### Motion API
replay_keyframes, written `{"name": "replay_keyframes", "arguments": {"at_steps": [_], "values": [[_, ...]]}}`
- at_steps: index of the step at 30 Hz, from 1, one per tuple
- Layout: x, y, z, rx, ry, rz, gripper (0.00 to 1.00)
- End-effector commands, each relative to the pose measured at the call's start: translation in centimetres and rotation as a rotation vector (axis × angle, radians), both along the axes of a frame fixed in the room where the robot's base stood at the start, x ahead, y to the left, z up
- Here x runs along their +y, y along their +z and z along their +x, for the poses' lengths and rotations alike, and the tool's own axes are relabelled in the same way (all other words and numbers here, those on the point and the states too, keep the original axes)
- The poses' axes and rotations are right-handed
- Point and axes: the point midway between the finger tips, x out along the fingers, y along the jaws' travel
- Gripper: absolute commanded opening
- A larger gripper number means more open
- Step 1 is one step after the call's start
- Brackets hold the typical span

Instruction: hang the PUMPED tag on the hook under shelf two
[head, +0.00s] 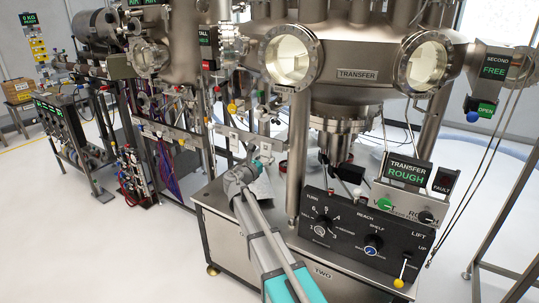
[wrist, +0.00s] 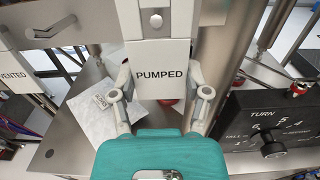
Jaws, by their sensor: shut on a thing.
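The PUMPED tag (wrist: 160,88) is a white plate with black letters, upright and facing the wrist camera. My gripper (wrist: 160,76) is shut on it, with one finger at each side edge. A metal plate with a round screw head (wrist: 155,20) shows directly above the tag; I cannot tell whether they touch. In the head view my gripper (head: 257,163) is in front of a pale metal rail (head: 240,136), and the tag is too small to make out. A sign TWO (head: 322,273) is on the front of the bench. I cannot make out the hook under shelf two.
A VENTED tag (wrist: 12,72) hangs at the left below a metal bracket (wrist: 52,28). A black control panel (head: 365,232) with knobs stands close to the right of my arm. A steel column (head: 299,150) rises beside it. A pale sheet (wrist: 103,105) lies on the bench.

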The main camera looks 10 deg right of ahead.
Motion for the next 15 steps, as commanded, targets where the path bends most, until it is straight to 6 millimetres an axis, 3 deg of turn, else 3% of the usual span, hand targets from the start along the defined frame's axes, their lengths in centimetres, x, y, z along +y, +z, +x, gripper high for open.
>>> {"name": "replay_keyframes", "arguments": {"at_steps": [15], "values": [[0.75,0.23,-0.85,0.000,0.001,0.000,0.27]]}}
